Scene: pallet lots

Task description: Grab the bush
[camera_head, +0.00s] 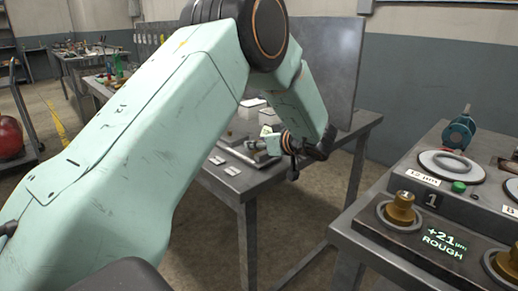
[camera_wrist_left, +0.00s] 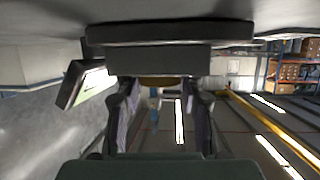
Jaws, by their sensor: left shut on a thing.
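My left gripper (camera_head: 290,146) is small in the head view, at the far bench, partly hidden by its own wrist. In the left wrist view my left gripper (camera_wrist_left: 161,112) has its two dark fingers either side of a narrow gap. It is shut on a brass-coloured thing, seen only as a thin strip (camera_wrist_left: 160,82) and probably a bush; a grey block hides the rest. A brass bush (camera_head: 400,209) stands upright beside the number 1 plate on the right bench. A second brass piece (camera_head: 506,264) is cut off by the right edge. My right gripper is not in view.
The far metal bench (camera_head: 245,180) carries white boxes and small plates, with a tall grey panel (camera_head: 325,65) behind. The right bench holds a round gauge plate (camera_head: 450,165), a teal tool (camera_head: 460,131) and a display reading "+21 ROUGH" (camera_head: 442,240). Floor is free between the benches.

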